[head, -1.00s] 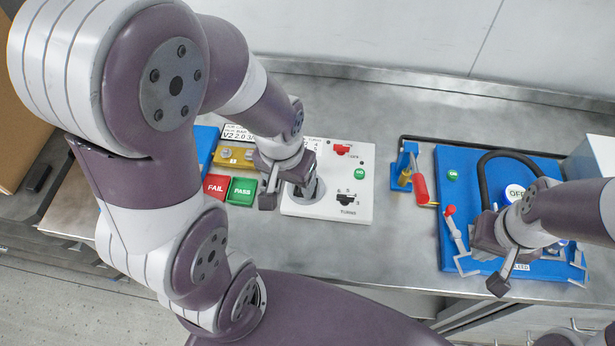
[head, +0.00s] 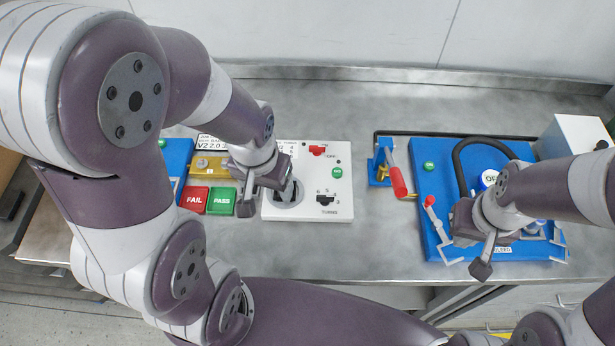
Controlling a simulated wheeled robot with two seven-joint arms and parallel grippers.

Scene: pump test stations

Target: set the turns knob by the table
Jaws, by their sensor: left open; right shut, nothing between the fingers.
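The black turns knob (head: 326,200) sits on the lower right of a white panel (head: 340,215), above the printed word TURNS, with small numbers around it. Its exact setting is too small to read. The table of values (head: 286,147) is at the panel's upper left and is partly hidden by my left arm. My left gripper (head: 268,197) is open over the panel's left side, by a round grey dial (head: 289,196), left of the turns knob. Whether it touches the dial I cannot tell. My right gripper (head: 474,250) is shut and empty over the blue station on the right.
A red switch (head: 318,151) and a green button (head: 337,172) are on the panel. FAIL (head: 194,198) and PASS (head: 221,203) plates lie left. A red-handled clamp (head: 397,180) stands right. The blue station (head: 425,205) has a black hose (head: 462,165). Bare metal lies between.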

